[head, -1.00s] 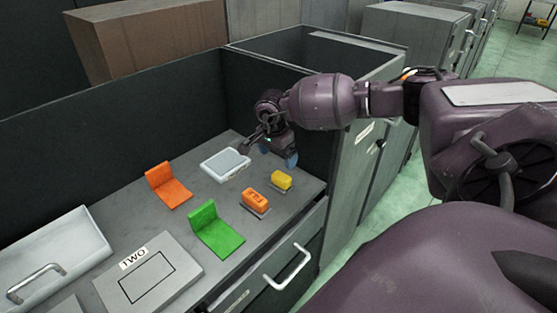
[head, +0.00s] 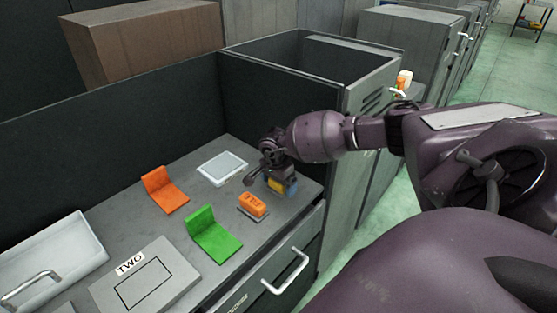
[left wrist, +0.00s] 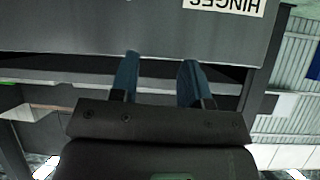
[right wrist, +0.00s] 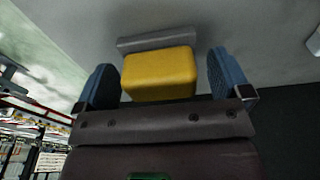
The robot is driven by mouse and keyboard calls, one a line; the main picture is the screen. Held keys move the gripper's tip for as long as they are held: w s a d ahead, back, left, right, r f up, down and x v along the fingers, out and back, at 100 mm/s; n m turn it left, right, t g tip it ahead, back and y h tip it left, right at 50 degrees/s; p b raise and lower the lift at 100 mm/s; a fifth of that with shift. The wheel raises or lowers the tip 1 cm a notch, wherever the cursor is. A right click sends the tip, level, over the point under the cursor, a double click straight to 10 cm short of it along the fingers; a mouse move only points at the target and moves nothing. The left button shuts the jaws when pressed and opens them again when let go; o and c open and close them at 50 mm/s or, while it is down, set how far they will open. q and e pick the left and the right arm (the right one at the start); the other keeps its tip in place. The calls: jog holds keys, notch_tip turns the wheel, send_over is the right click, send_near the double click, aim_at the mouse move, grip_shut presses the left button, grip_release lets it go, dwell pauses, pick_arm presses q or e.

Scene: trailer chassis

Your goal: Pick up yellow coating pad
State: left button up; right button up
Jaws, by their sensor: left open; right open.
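The yellow coating pad (right wrist: 158,75) is a small rounded block. In the right wrist view it sits between the two blue fingers of my right gripper (right wrist: 165,80), with a gap on each side. My right gripper is open around the pad. My left gripper (left wrist: 158,78) is open and empty in the left wrist view, facing a grey surface with a HINGES label (left wrist: 225,4).
An orange pad (head: 252,204) lies close in front of the yellow one. A white-rimmed tray (head: 222,168), an orange bracket (head: 165,190) and a green bracket (head: 214,233) lie to the left. Dark panels (head: 180,115) close the back and right sides.

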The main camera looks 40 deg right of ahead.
jog(key=shift+c, duration=0.3)
jog(key=c, duration=1)
jog(key=shift+r, duration=0.1)
notch_tip(320, 180, up, 20)
jog(key=shift+f+p, duration=0.1)
jog(key=shift+p, duration=0.25)
jog(key=shift+o, duration=1.3)
jog(key=shift+c, duration=0.6)
